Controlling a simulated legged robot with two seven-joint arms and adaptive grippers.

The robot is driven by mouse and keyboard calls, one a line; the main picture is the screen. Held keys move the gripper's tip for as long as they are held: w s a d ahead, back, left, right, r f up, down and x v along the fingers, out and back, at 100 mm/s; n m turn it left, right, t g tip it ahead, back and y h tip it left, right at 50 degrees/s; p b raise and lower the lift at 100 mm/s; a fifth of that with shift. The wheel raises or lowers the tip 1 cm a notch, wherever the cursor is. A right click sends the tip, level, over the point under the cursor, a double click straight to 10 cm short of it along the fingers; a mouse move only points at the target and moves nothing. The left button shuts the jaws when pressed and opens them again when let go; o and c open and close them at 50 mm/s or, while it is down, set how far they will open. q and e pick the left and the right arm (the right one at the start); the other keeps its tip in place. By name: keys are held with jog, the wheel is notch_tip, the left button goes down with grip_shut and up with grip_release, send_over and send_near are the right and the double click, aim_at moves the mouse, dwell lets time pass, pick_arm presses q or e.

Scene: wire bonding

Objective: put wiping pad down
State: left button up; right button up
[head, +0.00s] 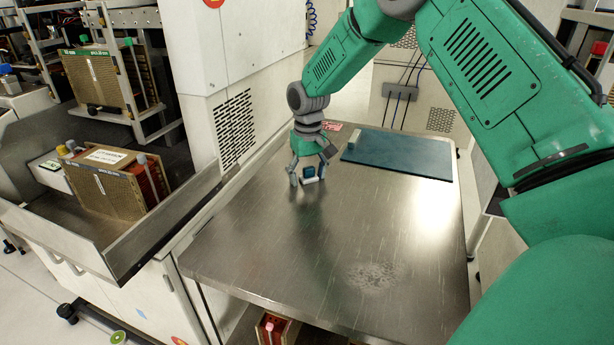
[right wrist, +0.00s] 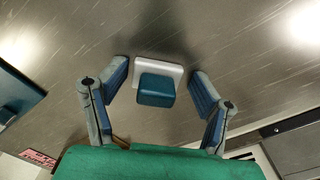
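The wiping pad (head: 309,174), a white slab with a dark teal block on it, is at the steel table (head: 270,235), towards its far left part. It also shows in the right wrist view (right wrist: 157,92), near the middle. My right gripper (head: 308,180) points down over the pad with one finger on each side. In the right wrist view its fingers (right wrist: 160,75) are spread, with a narrow gap between each fingertip and the pad. The pad appears to rest on the table, though its underside is hidden. My left gripper is not in view.
A teal mat (head: 405,158) lies at the table's far right, with a small pale block (head: 355,136) on its left end. A red label (head: 332,126) lies behind the gripper. A speckled patch (head: 372,277) marks the near table, which is otherwise clear. A tray with a magazine (head: 105,185) stands left.

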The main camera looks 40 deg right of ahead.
aim_at(308, 168)
jog(key=shift+s+f, duration=0.1)
jog(key=shift+f, duration=0.05)
notch_tip(308, 168, up, 13)
jog(key=p, duration=0.4)
jog(key=shift+f, duration=0.1)
dwell(0.4)
